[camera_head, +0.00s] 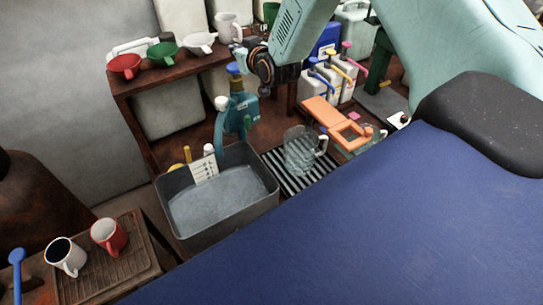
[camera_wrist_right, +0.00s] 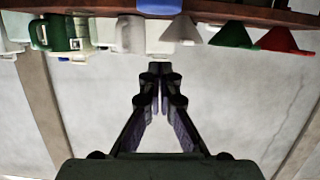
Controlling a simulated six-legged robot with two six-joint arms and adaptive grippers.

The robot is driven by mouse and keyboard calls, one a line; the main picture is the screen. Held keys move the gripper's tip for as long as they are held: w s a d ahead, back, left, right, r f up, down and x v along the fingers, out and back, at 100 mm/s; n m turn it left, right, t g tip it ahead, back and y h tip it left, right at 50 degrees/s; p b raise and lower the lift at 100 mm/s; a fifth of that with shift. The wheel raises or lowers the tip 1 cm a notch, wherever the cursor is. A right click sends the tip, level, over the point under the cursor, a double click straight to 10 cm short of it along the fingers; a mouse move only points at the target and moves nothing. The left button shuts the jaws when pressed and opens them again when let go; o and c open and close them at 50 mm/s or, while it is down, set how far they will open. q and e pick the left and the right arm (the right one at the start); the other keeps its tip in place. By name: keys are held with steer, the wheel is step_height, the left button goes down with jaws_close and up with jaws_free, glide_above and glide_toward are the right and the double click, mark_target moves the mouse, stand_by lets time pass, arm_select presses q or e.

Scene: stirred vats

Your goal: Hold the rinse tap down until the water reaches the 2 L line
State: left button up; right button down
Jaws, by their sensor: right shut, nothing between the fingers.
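The teal rinse tap (camera_head: 236,115) with a blue top (camera_head: 235,68) stands behind the grey basin (camera_head: 176,220). The basin holds a pale grey surface that looks like water (camera_head: 225,195). A white card with marks (camera_head: 204,168) is at its back wall; I cannot read the lines. My right gripper (camera_head: 241,53) is shut and empty, close above the tap's blue top; I cannot tell whether they touch. In the right wrist view its closed fingers (camera_wrist_right: 158,78) point toward the shelf. My left gripper is out of view.
A clear jug (camera_head: 299,152) stands on a striped drain grate (camera_head: 318,178) right of the basin. A rusty shelf (camera_head: 150,80) holds red, green and white funnels behind. Jerrycans with pumps (camera_head: 315,85) and an orange clipboard-like item (camera_head: 330,115) are at the right. Two mugs (camera_head: 109,236) stand front left.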

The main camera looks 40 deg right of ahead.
steer(key=d+v, duration=0.1)
steer(key=v, duration=0.7)
steer(key=s+a+f+g+b, duration=0.4)
steer(key=s+f, duration=0.6)
steer(key=f, duration=0.4)
steer(key=s+a+f+m+g+b, duration=0.1)
steer(key=s+a+f+g+b, duration=0.3)
steer(key=s+f, duration=0.5)
steer(key=shift+s+f+m+y, duration=0.3)
steer(key=shift+s+f+y, duration=0.1)
steer(key=shift+f, duration=2.1)
steer(key=shift+a, duration=0.1)
